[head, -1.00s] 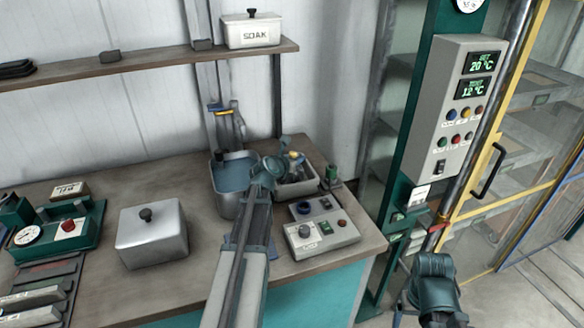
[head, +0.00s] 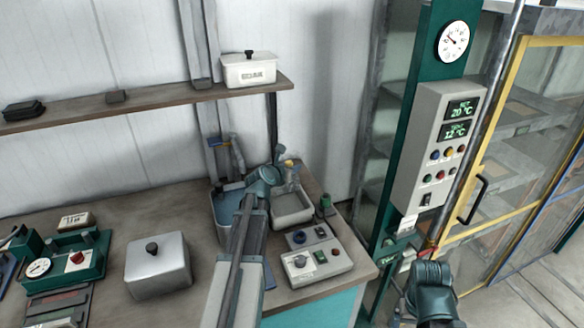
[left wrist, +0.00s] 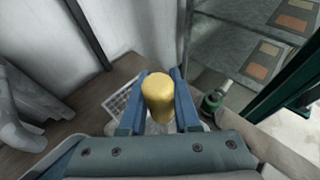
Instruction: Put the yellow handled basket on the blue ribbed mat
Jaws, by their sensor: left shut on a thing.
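My left gripper (left wrist: 159,112) is shut on the yellow handle (left wrist: 159,92) of the basket in the left wrist view. In the head view the yellow handle (head: 289,163) shows at the end of my left arm, above the grey tray (head: 292,218) at the back of the bench. I cannot make out the blue ribbed mat in either view. My right gripper is not in view; only part of my right arm shows at the lower right.
A blue-filled tank (head: 226,215) stands left of the tray. A control box (head: 318,265) is in front, a lidded metal box (head: 158,265) to the left. A shelf (head: 130,101) runs above. A green-framed cabinet with a control panel (head: 437,150) stands right.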

